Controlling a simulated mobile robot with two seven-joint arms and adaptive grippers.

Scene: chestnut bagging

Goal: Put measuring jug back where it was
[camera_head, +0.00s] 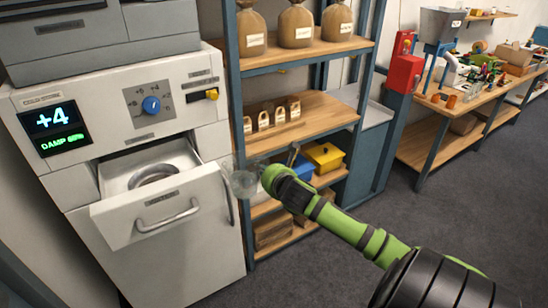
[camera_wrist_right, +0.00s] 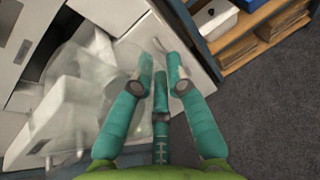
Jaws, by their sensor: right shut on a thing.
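The clear measuring jug (camera_head: 243,185) hangs in the air beside the front right of the open drawer, in front of the shelf unit. My right gripper (camera_head: 266,177) reaches in from the lower right and is shut on the jug. In the right wrist view the see-through jug (camera_wrist_right: 90,95) fills the left part, and the teal fingers of my right gripper (camera_wrist_right: 160,88) close at its right side. The jug's handle is hard to make out between the fingers. My left gripper is not in view.
The white cold-store cabinet has an open drawer (camera_head: 150,212) with a round metal rim (camera_head: 152,173) inside. The shelf unit (camera_head: 310,120) carries filled sacks (camera_head: 296,27), small bags (camera_head: 264,120), a yellow box (camera_head: 325,156) and a blue bin (camera_head: 302,166). A workbench (camera_head: 445,120) stands at the right; floor between is clear.

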